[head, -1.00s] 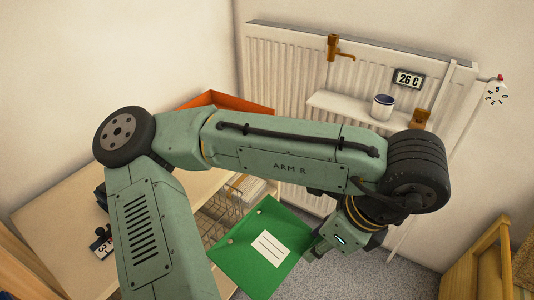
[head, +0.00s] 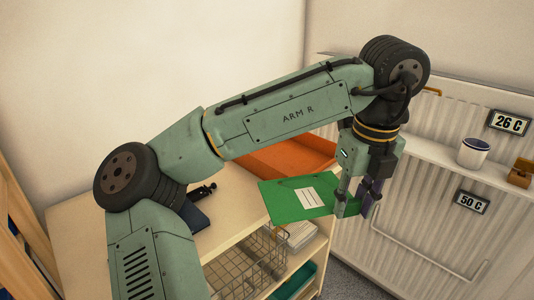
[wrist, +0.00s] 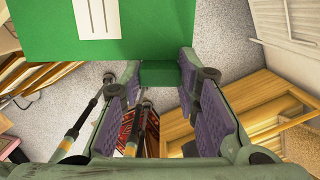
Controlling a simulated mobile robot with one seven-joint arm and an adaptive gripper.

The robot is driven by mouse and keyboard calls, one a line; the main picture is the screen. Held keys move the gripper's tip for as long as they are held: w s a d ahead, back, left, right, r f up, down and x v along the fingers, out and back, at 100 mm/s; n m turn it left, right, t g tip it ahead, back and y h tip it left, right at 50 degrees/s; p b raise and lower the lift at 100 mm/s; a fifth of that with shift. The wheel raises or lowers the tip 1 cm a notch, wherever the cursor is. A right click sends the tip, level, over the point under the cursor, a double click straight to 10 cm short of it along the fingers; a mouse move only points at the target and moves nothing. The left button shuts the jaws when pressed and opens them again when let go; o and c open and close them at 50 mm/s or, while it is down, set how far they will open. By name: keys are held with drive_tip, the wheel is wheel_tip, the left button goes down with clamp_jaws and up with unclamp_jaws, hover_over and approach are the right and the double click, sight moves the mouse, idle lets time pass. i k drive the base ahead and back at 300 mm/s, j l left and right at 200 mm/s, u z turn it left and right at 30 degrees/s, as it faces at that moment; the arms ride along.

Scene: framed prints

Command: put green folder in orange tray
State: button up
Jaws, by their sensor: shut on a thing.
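The green folder (head: 290,200) with a white label is held at its right edge by my gripper (head: 358,205). It hangs out to the left of the fingers, in front of the orange tray in the head view. In the wrist view the folder (wrist: 100,35) fills the upper left, and part of it shows between the two fingers of my gripper (wrist: 160,78). The orange tray (head: 305,152) sits on the wooden shelf top at the back, partly hidden by my arm. What lies inside the tray cannot be seen fully.
The wooden shelf top (head: 95,240) carries a dark item (head: 190,212) left of the folder. A wire basket (head: 245,262) and a green tray (head: 293,281) are below. A white radiator (head: 420,220) with a ledge and a mug (head: 473,152) stands close on the right.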

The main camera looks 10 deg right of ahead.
sight(285, 159)
drive_tip(key=i+l+u, duration=0.5)
drive_tip(key=l, duration=0.2)
drive_tip(key=l+u, duration=0.45)
drive_tip(key=l, duration=0.95)
